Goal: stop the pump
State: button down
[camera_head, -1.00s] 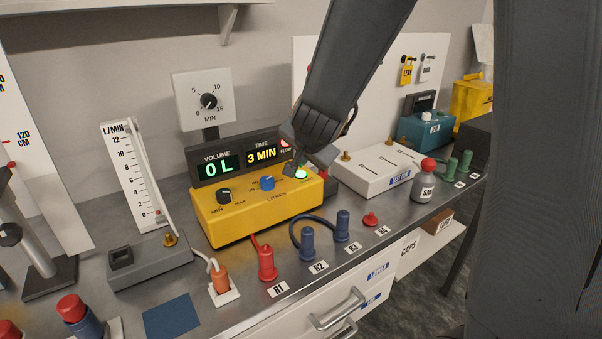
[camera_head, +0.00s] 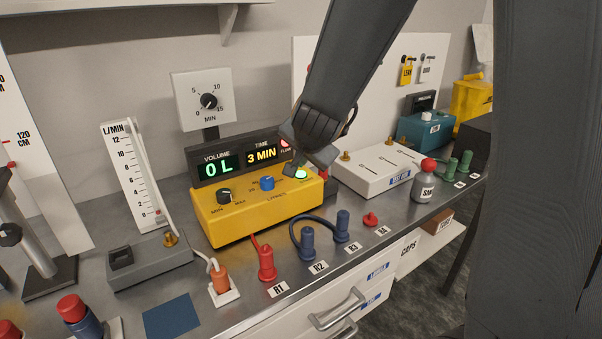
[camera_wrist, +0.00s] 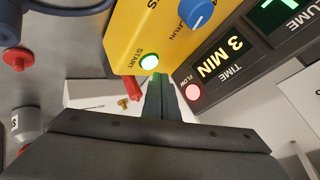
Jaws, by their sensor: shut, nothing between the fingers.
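The yellow pump box (camera_head: 240,222) stands mid-bench with a black MIN–MAX knob (camera_head: 224,195), a blue knob (camera_head: 267,183) and a lit green START button (camera_head: 302,174). In the wrist view the green button (camera_wrist: 149,62) is lit at the box's end. A red part (camera_wrist: 131,88) shows beside that end. My gripper (camera_head: 291,169) is shut and empty over this end. In the wrist view its fingertips (camera_wrist: 157,78) are close to the button; I cannot tell whether they touch.
The display (camera_head: 202,171) behind reads 0 L and 3 MIN, and its FLOW lamp (camera_wrist: 193,92) glows pinkish red. A white box (camera_head: 365,183) and a grey bottle (camera_head: 424,188) stand to the right. Red and blue plugs (camera_head: 267,265) line the front.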

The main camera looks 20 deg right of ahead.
aim_at(301, 178)
jog(key=shift+f, duration=0.1)
jog(key=shift+f+b, duration=0.35)
jog(key=shift+f+b, duration=0.4)
dwell(0.8)
jog(key=shift+r, duration=0.1)
jog(key=shift+r+p, duration=0.75)
jog(key=shift+p, duration=0.2)
notch_tip(301, 178, up, 5)
jog(key=p, duration=0.5)
dwell(0.5)
